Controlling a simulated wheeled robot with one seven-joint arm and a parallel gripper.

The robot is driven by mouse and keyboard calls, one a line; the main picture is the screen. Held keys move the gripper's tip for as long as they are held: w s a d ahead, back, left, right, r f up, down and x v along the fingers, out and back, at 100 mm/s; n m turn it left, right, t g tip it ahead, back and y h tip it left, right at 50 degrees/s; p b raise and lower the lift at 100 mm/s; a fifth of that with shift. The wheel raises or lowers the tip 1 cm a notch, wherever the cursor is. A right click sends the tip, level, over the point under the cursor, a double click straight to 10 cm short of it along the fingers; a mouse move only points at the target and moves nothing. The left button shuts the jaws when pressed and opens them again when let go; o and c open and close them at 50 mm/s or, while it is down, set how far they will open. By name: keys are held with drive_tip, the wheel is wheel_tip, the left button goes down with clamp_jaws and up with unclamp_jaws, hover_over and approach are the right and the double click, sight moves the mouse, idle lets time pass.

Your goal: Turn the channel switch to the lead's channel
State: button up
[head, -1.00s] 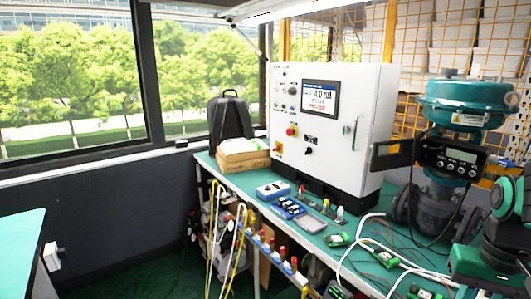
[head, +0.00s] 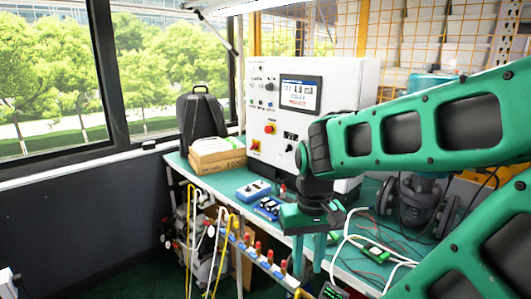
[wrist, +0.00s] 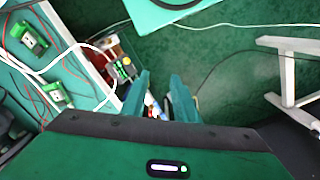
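The white control cabinet (head: 345,85) stands on the green bench with a lit screen (head: 300,93). Its front carries small knobs, a red button (head: 270,128) and a red-and-yellow switch (head: 256,147). A small dark knob (head: 289,148) shows just left of my arm. I cannot tell which control is the channel switch; labels are too small to read. Thin leads (head: 350,240) run over the bench on the right; their channel is unreadable. My gripper (head: 309,252) points down in front of the bench edge, apart from the cabinet. In the wrist view my gripper (wrist: 161,95) is open and empty.
A blue device (head: 253,190) and a second blue unit (head: 268,208) lie before the cabinet. Cardboard boxes (head: 217,152) and a black bag (head: 200,115) stand left. Hoses (head: 208,225) hang at the bench front. Green terminal modules (wrist: 33,37) lie on the bench.

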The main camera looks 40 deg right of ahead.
drive_tip(key=shift+s+d, duration=0.1)
drive_tip(key=shift+d, duration=0.2)
drive_tip(key=m+t+h, duration=0.1)
drive_tip(key=m+h, duration=1.3)
drive_tip(key=h, duration=0.4)
approach(288, 148)
drive_tip(key=w+d, duration=0.1)
drive_tip(key=d, duration=0.7)
drive_tip(key=shift+w+d+f, duration=0.15)
drive_tip(key=shift+d+f, duration=0.15)
drive_tip(key=shift+f, duration=0.05)
clamp_jaws()
